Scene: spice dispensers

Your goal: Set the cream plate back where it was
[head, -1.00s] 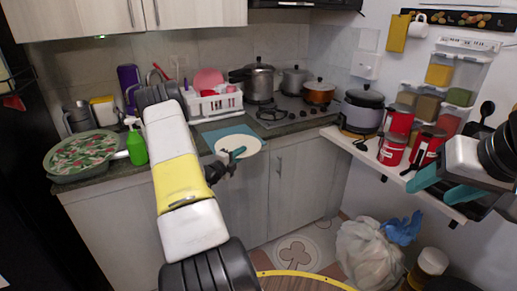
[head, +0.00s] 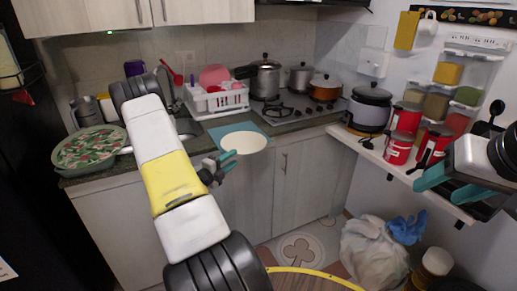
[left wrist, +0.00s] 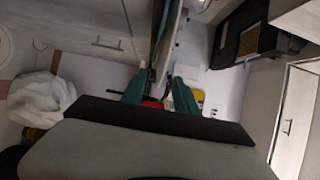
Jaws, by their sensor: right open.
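The cream plate (head: 244,142) lies on the blue mat (head: 228,129) at the counter's front edge, with its near side appearing to overhang that edge. My left gripper (head: 226,164) is at the plate's near left rim, its teal fingers apart. In the left wrist view, the left gripper (left wrist: 157,88) has a visible gap between its fingers, and a pale edge, likely the plate (left wrist: 167,40), shows beyond them. Whether a finger touches the rim I cannot tell. My right gripper (head: 447,186) is open and empty at the far right, by the side shelf.
A white dish rack (head: 217,101) stands behind the mat, and a hob (head: 290,108) with pots is to its right. A patterned tray (head: 90,150) is on the left counter. Red cans (head: 398,150) and a cooker (head: 368,108) stand on the side shelf. My left arm crosses the sink area.

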